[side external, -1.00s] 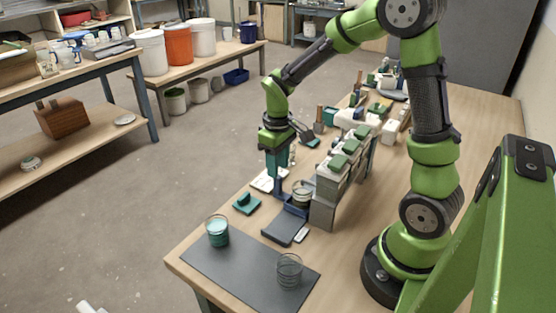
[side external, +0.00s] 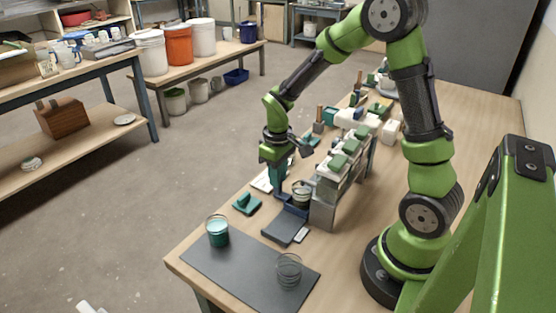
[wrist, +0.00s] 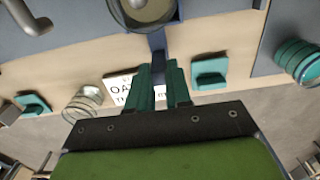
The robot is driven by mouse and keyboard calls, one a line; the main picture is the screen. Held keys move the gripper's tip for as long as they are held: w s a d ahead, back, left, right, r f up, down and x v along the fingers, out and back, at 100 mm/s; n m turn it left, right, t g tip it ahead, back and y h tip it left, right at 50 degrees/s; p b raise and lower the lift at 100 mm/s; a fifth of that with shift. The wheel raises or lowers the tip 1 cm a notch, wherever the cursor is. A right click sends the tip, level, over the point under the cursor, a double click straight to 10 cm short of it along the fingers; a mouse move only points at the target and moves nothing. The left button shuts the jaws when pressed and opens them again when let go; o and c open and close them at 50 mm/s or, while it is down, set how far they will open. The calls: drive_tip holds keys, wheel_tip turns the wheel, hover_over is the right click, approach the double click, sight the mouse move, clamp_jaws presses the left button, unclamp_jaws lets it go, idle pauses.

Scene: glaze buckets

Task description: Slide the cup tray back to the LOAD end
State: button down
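My gripper (side external: 279,172) is down at this handle. In the wrist view the teal fingers (wrist: 163,88) stand on both sides of the blue handle (wrist: 158,45) with little gap and look closed on it. The cup (wrist: 143,12) shows at the top edge. A white card (wrist: 120,90), showing only part of its lettering, "OA", lies beyond the fingers and is partly covered.
A dark slab (side external: 284,230) with a small white label lies in front of the tray. A glass of teal liquid (side external: 217,231) and a clear glass (side external: 288,270) stand on the dark mat (side external: 240,276). A teal block (side external: 247,204) sits left of the tray. The dispenser stand (side external: 327,197) is close on the right.

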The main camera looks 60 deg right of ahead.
drive_tip(key=shift+a, duration=3.95)
drive_tip(key=c, duration=1.1)
unclamp_jaws()
wheel_tip(320, 180, up, 7)
